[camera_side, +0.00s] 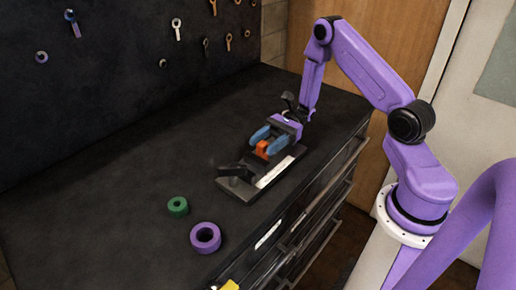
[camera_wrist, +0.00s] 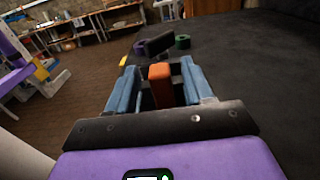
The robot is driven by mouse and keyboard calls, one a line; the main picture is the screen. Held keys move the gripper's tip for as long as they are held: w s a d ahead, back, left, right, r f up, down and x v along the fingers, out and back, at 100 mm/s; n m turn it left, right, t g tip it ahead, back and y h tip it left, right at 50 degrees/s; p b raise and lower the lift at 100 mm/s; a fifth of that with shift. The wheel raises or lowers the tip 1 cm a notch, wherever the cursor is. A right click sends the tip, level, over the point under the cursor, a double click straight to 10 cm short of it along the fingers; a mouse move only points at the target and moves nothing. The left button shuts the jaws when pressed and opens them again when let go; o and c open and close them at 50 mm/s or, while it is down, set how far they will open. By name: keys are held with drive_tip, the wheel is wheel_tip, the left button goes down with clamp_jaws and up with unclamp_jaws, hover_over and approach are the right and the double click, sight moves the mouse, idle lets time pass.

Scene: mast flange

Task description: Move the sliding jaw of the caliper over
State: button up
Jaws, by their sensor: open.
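The caliper's dark base (camera_side: 232,186) lies on the black bench top, with a pale scale strip (camera_side: 276,172) along its near side. Its dark fixed jaw (camera_side: 237,171) stands at the front left end and shows beyond the fingers in the wrist view (camera_wrist: 158,45). The orange sliding jaw (camera_side: 262,149) stands upright on the base, apart from the fixed jaw. My gripper (camera_side: 265,145) is open, its blue fingers on either side of the orange jaw. In the wrist view the orange jaw (camera_wrist: 160,86) sits between the fingers, with a gap visible on both sides.
A green ring (camera_side: 177,199) and a larger purple ring (camera_side: 198,246) lie on the bench in front of the caliper. Tools hang on the dark back wall (camera_side: 120,80). The bench's drawer edge is close on the right. The bench left of the caliper is clear.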

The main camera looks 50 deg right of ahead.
sight(259, 148)
drive_tip(key=shift+a, duration=1.8)
clamp_jaws()
drive_tip(key=shift+d, duration=2.3)
unclamp_jaws()
drive_tip(key=shift+d, duration=0.1)
